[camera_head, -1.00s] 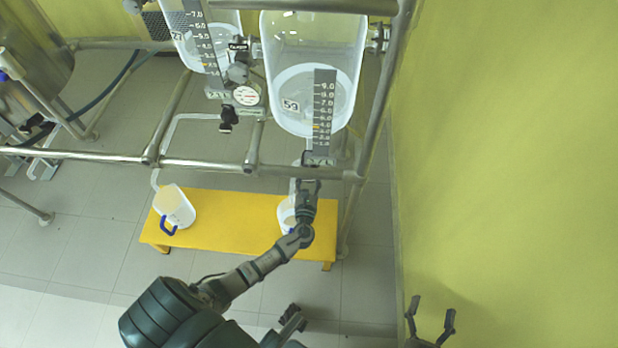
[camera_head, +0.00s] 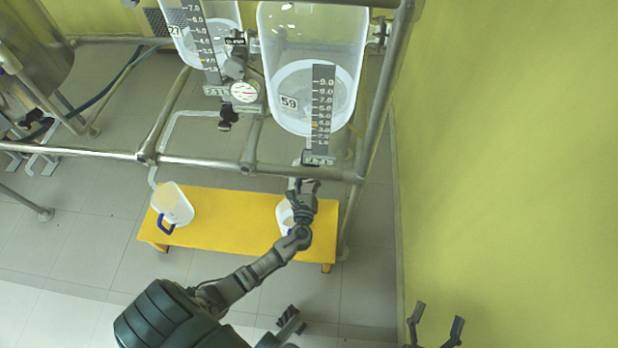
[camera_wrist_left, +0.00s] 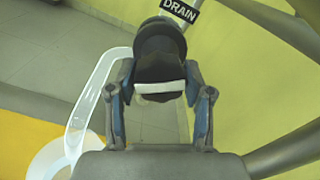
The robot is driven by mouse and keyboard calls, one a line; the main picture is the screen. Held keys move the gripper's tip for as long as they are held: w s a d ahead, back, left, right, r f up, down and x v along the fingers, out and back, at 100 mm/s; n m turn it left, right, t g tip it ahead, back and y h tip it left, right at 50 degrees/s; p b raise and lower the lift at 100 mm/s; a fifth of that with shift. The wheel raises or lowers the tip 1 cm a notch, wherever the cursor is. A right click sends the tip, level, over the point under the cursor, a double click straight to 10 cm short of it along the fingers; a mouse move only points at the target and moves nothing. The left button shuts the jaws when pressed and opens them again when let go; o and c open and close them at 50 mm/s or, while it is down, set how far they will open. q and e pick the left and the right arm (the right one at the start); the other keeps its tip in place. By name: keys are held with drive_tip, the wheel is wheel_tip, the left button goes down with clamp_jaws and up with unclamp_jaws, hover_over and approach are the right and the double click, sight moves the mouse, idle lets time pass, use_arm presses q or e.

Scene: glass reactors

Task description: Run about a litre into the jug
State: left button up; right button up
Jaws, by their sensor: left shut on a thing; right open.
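The right glass vessel (camera_head: 310,70), tagged 59, holds clear liquid behind a grey number scale (camera_head: 322,105). Below it, my left gripper (camera_head: 304,187) is shut on the dark drain valve handle (camera_wrist_left: 160,50), beside a DRAIN label (camera_wrist_left: 180,9) in the left wrist view. A pale outlet tube (camera_wrist_left: 95,100) curves down left of the gripper towards a white jug (camera_wrist_left: 50,158). That jug (camera_head: 284,214) stands on the yellow bench in the head view, partly hidden by my left arm; its fill level cannot be told. My right gripper (camera_head: 435,325) is open and empty at the lower right.
A second white jug (camera_head: 176,207) with a blue handle and yellowish contents stands at the left of the yellow bench (camera_head: 235,220). Steel frame rails (camera_head: 100,153) cross in front of the vessels. A second vessel (camera_head: 195,40) hangs left. A yellow-green wall (camera_head: 510,150) closes the right.

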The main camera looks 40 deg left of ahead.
use_arm(q)
drive_tip(key=shift+s+f, duration=0.15)
drive_tip(key=shift+f, duration=0.1)
drive_tip(key=o, duration=1.2)
drive_tip(key=shift+c, duration=0.2)
drive_tip(key=shift+r, duration=0.15)
drive_tip(key=v, duration=1.2)
drive_tip(key=shift+d, duration=0.1)
